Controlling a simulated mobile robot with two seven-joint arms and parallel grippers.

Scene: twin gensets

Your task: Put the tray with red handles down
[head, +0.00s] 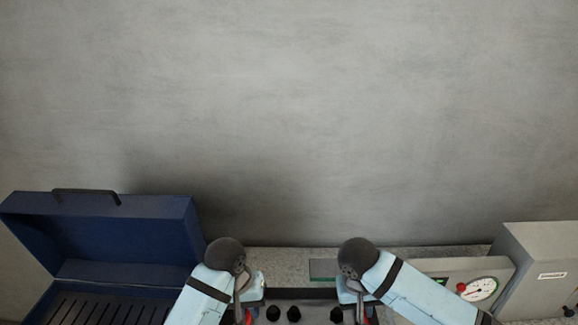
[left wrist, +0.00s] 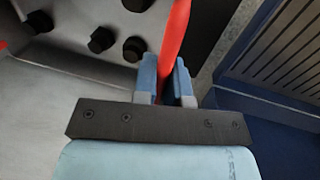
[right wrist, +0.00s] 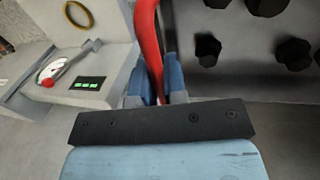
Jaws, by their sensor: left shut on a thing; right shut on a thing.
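The tray (head: 315,293) shows at the bottom middle of the head view, cut off by the frame edge. Several black bolt-like pieces (head: 294,313) are in it. My left gripper (head: 250,312) is shut on the tray's left red handle (left wrist: 176,40), which stands between its blue fingers in the left wrist view. My right gripper (head: 358,312) is shut on the right red handle (right wrist: 149,45). The grey tray floor shows in both wrist views. The tray's underside is hidden, so I cannot tell whether it touches a surface.
An open blue case (head: 125,235) with a slatted inside stands at the left. A grey box with a dial gauge (head: 481,289) and a larger grey cabinet (head: 540,262) stand at the right. A speckled grey surface (head: 285,258) runs behind the tray, against a plain wall.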

